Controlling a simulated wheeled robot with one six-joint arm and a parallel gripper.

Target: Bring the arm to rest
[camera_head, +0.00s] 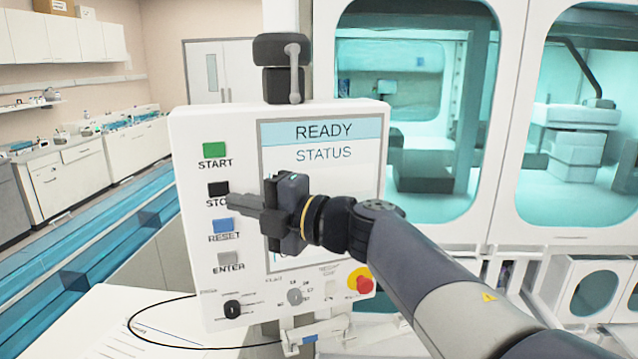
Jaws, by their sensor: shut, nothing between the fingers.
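My gripper (222,202) is shut and empty. Its arm comes in from the lower right and reaches left across the front of a white control panel (185,130). The fingertips show beside the black STOP button (218,188), partly over its label. I cannot tell whether they touch the panel. The green START button (215,150) is above, the blue RESET button (223,225) and grey ENTER button (230,260) below.
A red and yellow emergency knob (360,281) and a black dial (232,309) sit low on the panel. Behind on the right is a glazed white enclosure (515,100). A white surface (150,330) with a black cable lies at the lower left. Lab counters (75,185) stand at the far left.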

